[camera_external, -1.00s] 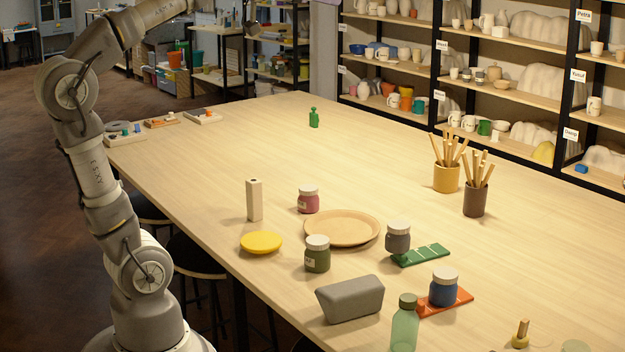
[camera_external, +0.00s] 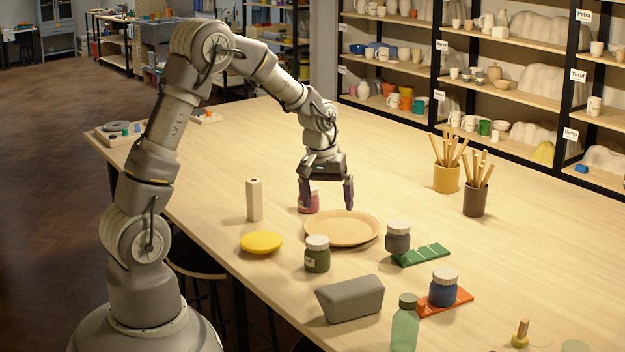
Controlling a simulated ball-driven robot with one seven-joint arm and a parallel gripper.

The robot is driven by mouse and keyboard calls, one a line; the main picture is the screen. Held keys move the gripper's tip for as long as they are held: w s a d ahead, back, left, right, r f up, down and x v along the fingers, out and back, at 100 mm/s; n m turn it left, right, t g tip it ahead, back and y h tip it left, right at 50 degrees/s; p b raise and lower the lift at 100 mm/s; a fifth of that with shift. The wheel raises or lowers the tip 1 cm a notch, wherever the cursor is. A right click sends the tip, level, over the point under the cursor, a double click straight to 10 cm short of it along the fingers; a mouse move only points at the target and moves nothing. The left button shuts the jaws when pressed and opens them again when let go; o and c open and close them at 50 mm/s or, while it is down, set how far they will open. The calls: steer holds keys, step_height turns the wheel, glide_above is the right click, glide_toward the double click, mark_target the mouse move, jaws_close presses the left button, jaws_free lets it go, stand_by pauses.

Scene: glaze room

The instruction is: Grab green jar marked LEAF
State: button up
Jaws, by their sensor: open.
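The green jar (camera_external: 317,258) stands upright on the table, with a pale lid and a white label whose lettering is too small to read in full. It is just in front of the round tan plate (camera_external: 341,229). My gripper (camera_external: 326,207) is open and empty, pointing down, above and behind the green jar. Its fingers are in front of the pink-red jar (camera_external: 309,204) in the picture and partly hide it. My gripper is apart from the green jar.
A yellow disc (camera_external: 261,242) and a pale upright block (camera_external: 254,200) stand left of the green jar. A grey block (camera_external: 350,299) lies in front. A grey jar (camera_external: 397,238) and a blue jar (camera_external: 443,287) stand right. The far table is largely clear.

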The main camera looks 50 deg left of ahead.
mark_target(318, 239)
steer(key=shift+n+g, duration=0.5)
steer(key=shift+g, duration=0.4)
steer(key=s+f, duration=0.1)
steer(key=f, duration=0.1)
steer(key=s+f, duration=0.1)
steer(key=f, duration=0.2)
steer(key=s+f, duration=0.1)
steer(key=f, duration=0.1)
steer(key=shift+s+a+f+b, duration=0.1)
steer(key=shift+a+f+b, duration=0.05)
steer(key=shift+f+b, duration=0.2)
steer(key=f, duration=0.1)
steer(key=f+b, duration=0.1)
steer(key=f, duration=0.1)
steer(key=w+f+b, duration=0.1)
steer(key=f, duration=0.1)
steer(key=shift+a+f, duration=0.1)
steer(key=shift+s, duration=0.1)
steer(key=c, duration=1.3)
steer(key=shift+c, duration=0.2)
steer(key=shift+r, duration=0.2)
